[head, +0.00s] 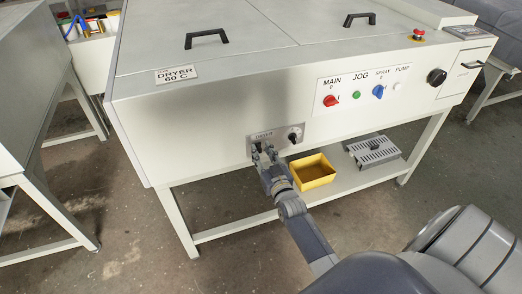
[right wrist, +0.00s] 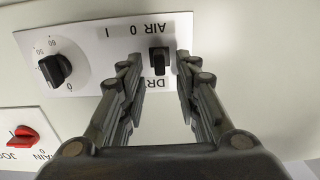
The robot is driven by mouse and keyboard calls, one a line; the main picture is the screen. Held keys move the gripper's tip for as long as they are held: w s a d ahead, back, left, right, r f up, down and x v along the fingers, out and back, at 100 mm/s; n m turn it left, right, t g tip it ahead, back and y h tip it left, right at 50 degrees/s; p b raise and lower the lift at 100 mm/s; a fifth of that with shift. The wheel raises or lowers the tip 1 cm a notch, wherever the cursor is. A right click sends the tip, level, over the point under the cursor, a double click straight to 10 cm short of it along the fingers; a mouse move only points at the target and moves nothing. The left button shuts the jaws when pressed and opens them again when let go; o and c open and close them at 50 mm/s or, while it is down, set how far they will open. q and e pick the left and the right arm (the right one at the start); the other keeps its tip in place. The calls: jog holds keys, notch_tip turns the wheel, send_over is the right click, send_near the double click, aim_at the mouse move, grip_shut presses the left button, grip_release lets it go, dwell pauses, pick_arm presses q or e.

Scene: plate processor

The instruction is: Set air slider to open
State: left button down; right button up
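The dryer panel (head: 291,139) is a pale plate on the machine front, below its top edge. The air slider (right wrist: 159,63) is a small black tab in a dark slot on this plate; it shows in the right wrist view, where the AIR, 0 and I lettering is upside down. I cannot tell surely which mark it is set to. My right gripper (head: 264,153) is at the panel, its two fingers open on either side of the slider, with gaps visible between them and the tab. In the head view the gripper hides the slider. My left gripper is not in view.
A black dial (right wrist: 56,69) sits beside the slider. The red main switch (head: 330,100), green jog button (head: 356,94) and blue spray switch (head: 378,91) are further right. A yellow bin (head: 312,172) and a grey slotted tray (head: 372,151) are on the shelf below.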

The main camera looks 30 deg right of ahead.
aim_at(273, 139)
jog(key=shift+w+d, duration=0.15)
jog(key=shift+w, duration=0.5)
grip_shut()
jog(key=shift+s+d, duration=0.2)
jog(key=shift+d, duration=0.7)
jog(key=shift+s+d, duration=0.2)
jog(key=shift+d, duration=0.65)
jog(key=shift+s+d, duration=0.2)
jog(key=shift+d, duration=0.7)
grip_release()
jog(key=shift+d, duration=0.1)
